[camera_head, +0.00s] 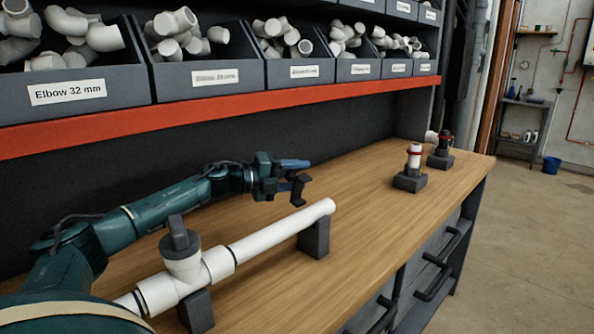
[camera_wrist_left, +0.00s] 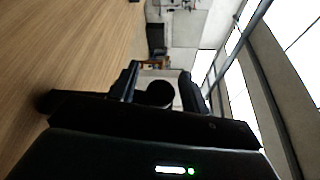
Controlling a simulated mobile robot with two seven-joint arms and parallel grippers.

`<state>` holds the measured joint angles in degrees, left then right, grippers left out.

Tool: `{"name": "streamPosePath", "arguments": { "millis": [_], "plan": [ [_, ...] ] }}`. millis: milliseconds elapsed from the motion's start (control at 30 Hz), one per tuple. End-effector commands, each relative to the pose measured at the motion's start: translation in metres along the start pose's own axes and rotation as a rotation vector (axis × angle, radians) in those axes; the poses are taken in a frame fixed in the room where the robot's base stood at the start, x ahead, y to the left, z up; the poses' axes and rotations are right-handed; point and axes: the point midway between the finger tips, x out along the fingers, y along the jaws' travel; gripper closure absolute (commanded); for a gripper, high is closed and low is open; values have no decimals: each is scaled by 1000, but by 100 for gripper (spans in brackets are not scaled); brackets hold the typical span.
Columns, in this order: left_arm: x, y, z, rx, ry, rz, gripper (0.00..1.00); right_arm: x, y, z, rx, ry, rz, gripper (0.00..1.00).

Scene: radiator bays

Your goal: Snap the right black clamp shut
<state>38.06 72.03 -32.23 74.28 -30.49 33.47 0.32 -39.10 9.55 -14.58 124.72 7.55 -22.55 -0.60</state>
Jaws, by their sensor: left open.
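A white pipe (camera_head: 282,231) with a tee fitting (camera_head: 184,272) lies along the bench on dark supports. The right dark support (camera_head: 314,240), which may be the right black clamp, is under the pipe's right end; I cannot tell whether it is shut. The left dark support (camera_head: 196,312) is under the tee, and a dark grey piece (camera_head: 179,238) sits upright on the tee. My left gripper (camera_head: 298,175) is open and empty, above and behind the pipe, left of its right end. Its two fingers also show in the left wrist view (camera_wrist_left: 158,72). My right gripper is out of view.
Two dark stands, a nearer one (camera_head: 409,182) with a white, red-ringed piece and a farther one (camera_head: 440,161), stand at the bench's far end. Labelled bins (camera_head: 210,76) sit above a red shelf edge (camera_head: 180,112) behind the arm. The wooden bench top (camera_head: 365,195) is otherwise clear.

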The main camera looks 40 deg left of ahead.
Motion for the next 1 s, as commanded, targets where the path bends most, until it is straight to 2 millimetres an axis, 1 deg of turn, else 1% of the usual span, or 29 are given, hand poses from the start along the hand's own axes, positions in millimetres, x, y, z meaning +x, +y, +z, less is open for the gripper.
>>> {"name": "streamPosePath", "arguments": {
  "millis": [100, 300, 367, 867, 1000],
  "plan": [
    [3, -1, 0, 0, 0, -1, 54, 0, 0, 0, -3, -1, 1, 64],
    [3, 0, 0, 0, 0, 0, 54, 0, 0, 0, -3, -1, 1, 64],
    [3, 0, 0, 0, 0, 0, 58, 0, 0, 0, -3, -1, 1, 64],
    [3, 0, 0, 1, 0, 0, 99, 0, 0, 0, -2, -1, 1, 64],
    [3, 0, 0, 1, 0, 0, 100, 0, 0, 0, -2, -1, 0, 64]
  ]
}}
